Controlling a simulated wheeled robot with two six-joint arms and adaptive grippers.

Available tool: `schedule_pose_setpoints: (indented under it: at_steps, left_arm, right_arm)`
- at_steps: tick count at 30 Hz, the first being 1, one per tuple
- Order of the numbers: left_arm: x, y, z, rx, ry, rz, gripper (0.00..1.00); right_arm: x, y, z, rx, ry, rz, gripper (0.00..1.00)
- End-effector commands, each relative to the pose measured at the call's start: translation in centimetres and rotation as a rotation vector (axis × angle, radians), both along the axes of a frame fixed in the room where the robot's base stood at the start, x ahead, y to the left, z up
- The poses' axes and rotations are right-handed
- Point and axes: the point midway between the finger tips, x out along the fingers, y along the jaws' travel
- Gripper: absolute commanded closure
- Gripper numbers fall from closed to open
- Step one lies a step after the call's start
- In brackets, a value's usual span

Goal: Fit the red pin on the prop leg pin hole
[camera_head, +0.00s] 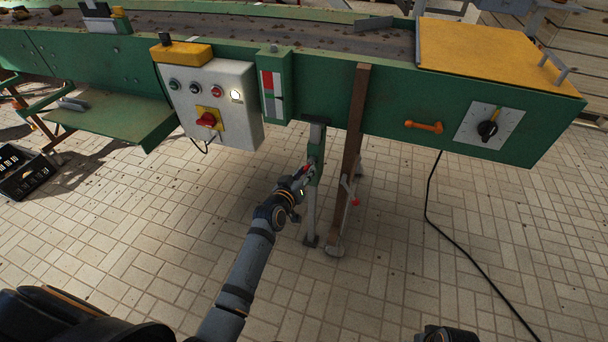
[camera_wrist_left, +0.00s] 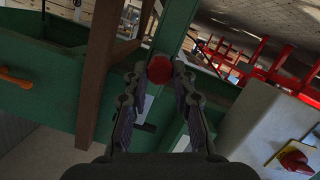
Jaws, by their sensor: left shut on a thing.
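The red pin (camera_head: 306,168) is between the fingertips of my left gripper (camera_head: 302,174), against or very close to the green sleeve of the prop leg (camera_head: 318,150). In the left wrist view, my left gripper (camera_wrist_left: 160,80) is shut on the round red head of the pin (camera_wrist_left: 159,69), and the green prop leg (camera_wrist_left: 177,28) rises just behind it. The pin's shaft and the pin hole are hidden, so I cannot tell whether the pin is in the hole. The grey lower prop leg (camera_head: 311,215) reaches the floor.
A brown post (camera_head: 354,130) with a red-tipped handle (camera_head: 355,201) stands just right of the prop leg. The green conveyor frame (camera_head: 400,95) is above, with a grey control box (camera_head: 225,125) to the left. A black cable (camera_head: 428,205) hangs to the right. The paved floor is mostly clear.

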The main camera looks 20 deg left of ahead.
Motion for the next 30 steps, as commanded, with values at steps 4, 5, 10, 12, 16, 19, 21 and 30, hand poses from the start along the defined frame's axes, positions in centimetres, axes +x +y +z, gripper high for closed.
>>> schedule_pose_setpoints:
  at_steps: [4, 5, 10, 12, 16, 19, 21, 30]
  left_arm:
    - [0.4, 0.0, 0.1, 0.0, -0.001, 0.0, 1.0]
    - [0.5, 0.0, 0.1, 0.0, -0.001, 0.0, 1.0]
    - [0.9, 0.0, 0.1, 0.0, -0.001, 0.0, 1.0]
    - [1.0, 0.0, 0.1, 0.0, -0.001, 0.0, 0.74]
    - [1.0, 0.0, 0.1, 0.0, -0.001, 0.0, 0.56]
    - [1.0, 0.0, 0.1, 0.0, 0.0, 0.0, 0.48]
    - [1.0, 0.0, 0.1, 0.0, 0.0, 0.0, 0.48]
    - [-0.3, 0.1, 0.2, 0.0, 0.0, 0.0, 0.48]
  right_arm:
    - [0.0, 0.0, -0.1, 0.0, 0.0, 0.0, 0.61]
    - [0.0, 0.0, -0.1, 0.0, 0.0, 0.0, 0.61]
    - [0.0, 0.0, -0.1, 0.0, 0.0, 0.0, 0.61]
    - [0.0, 0.0, -0.1, 0.0, 0.0, 0.0, 0.61]
    - [0.0, 0.0, -0.1, 0.0, 0.0, 0.0, 0.61]
    - [0.0, 0.0, -0.1, 0.0, 0.0, 0.0, 0.61]
    - [0.0, 0.0, -0.1, 0.0, 0.0, 0.0, 0.61]
    - [0.0, 0.0, -0.1, 0.0, 0.0, 0.0, 0.61]
